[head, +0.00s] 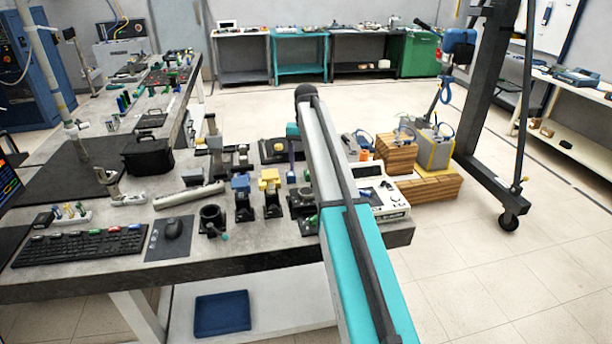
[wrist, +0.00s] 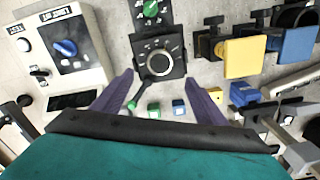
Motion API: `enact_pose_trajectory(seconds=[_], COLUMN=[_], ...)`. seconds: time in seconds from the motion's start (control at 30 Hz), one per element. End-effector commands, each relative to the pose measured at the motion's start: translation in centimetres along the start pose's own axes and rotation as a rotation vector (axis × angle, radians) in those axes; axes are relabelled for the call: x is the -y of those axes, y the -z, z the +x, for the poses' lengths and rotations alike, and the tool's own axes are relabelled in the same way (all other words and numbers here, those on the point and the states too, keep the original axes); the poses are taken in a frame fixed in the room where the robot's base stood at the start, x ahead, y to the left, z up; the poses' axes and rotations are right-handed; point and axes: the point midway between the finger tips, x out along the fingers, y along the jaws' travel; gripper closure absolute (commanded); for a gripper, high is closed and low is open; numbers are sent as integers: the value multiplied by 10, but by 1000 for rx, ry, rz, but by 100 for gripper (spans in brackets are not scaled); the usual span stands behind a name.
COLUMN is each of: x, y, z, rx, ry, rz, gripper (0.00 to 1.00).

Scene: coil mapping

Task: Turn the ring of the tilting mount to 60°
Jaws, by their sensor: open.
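A black square mount with a round dark ring (wrist: 158,57), marked with a pale scale, lies in the middle of the wrist view. I take it to be the tilting mount. A green-ended lever (wrist: 141,92) sticks out at its lower left. In the head view the mount (head: 303,199) shows just left of my arm, partly hidden. My gripper (wrist: 160,78) is open and empty, its purple fingers apart on the left and right of the ring's lower part. No contact with ring or lever is clear. The scale is too small to read.
A white instrument with a blue knob (wrist: 66,48) stands left of the mount in the wrist view. A yellow block (wrist: 244,58) and a blue block (wrist: 298,43) stand right. A green knob (wrist: 150,9) sits above the ring. Small coloured blocks (wrist: 178,107) lie between the fingers.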

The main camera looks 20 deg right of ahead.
Motion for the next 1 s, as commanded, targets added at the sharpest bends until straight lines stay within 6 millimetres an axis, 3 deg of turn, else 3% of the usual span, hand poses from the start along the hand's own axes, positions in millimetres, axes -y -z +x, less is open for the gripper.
enact_pose_trajectory(seconds=[0.3, 1.0], x=[1, 0], y=[0, 0], z=[-28, -30], rx=[0, 0], ry=[0, 0], rz=[-1, -1], gripper=[34, 34])
